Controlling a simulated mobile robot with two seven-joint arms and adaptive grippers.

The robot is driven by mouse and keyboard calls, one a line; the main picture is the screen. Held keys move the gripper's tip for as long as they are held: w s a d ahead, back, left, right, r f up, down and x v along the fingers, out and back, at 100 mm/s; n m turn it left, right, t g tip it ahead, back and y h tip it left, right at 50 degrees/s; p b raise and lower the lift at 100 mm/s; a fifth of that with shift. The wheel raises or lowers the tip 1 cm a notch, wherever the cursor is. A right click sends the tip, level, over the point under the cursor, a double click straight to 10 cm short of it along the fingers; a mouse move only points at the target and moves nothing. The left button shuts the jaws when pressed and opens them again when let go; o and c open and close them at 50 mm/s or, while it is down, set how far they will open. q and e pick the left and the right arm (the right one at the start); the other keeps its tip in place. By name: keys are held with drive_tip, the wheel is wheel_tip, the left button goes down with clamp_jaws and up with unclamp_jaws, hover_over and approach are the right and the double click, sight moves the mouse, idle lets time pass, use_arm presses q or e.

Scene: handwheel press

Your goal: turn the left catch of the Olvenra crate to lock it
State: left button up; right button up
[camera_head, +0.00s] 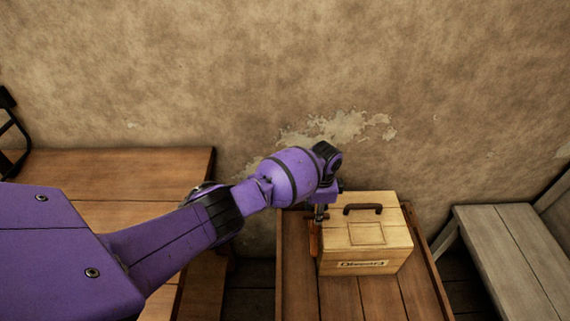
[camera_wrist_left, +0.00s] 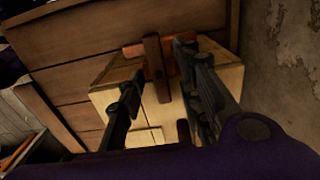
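The Olvenra crate (camera_head: 338,259) is a pale wooden box with a dark top handle and a name label on its front. My left gripper (camera_head: 318,216) is at the crate's left side, pointing down. In the left wrist view, the left catch (camera_wrist_left: 156,68) is a brown bar lying across an orange-red strip (camera_wrist_left: 133,49) on the crate (camera_wrist_left: 103,100). My left gripper (camera_wrist_left: 160,62) is open, one finger on each side of the bar, with gaps visible. Whether the fingertips touch the bar is unclear. In the head view the arm hides much of the catch. My right gripper is not in view.
The crate stands on a brown plank table (camera_head: 297,285) with a raised right edge. Another wooden table (camera_head: 130,165) is at the left, and a grey bench (camera_head: 515,255) at the right. A plaster wall (camera_head: 400,70) rises behind. The table is clear in front of the crate.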

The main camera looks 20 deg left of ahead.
use_arm(q)
drive_tip(key=shift+w+d+r, duration=0.1)
wheel_tip(320, 180, up, 12)
idle(0.5)
idle(0.5)
